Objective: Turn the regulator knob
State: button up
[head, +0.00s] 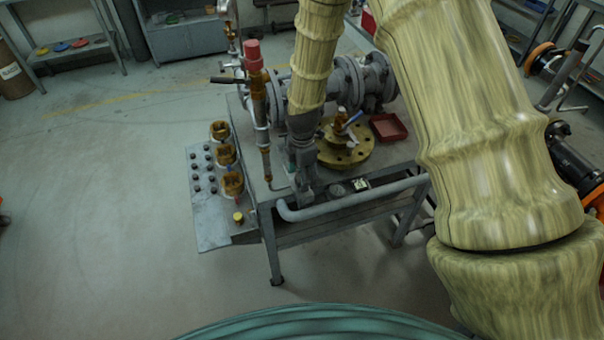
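No part is clearly marked as the regulator knob. A red cap (253,55) tops an upright brass-coloured fitting at the left of the bench. A small yellow knob (238,217) sits low on the sloped grey side panel (213,232). My gripper (305,198) points down over the front part of the bench, right of the brass fitting and left of a brass flange (345,158). It appears apart from the red cap and the yellow knob. Its fingers are small and dark, so their opening and any contact are unclear. My arm hides part of the bench's back.
Several brass fittings (224,155) and dark buttons line the side panel. A blue-handled valve (350,120) stands on the flange, beside a red tray (388,127). Grey piping (375,80) runs behind. A rail (350,199) edges the bench front. Floor at left is clear.

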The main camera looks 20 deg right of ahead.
jog(key=c, duration=1)
jog(key=shift+c, duration=0.2)
jog(key=shift+m, duration=0.3)
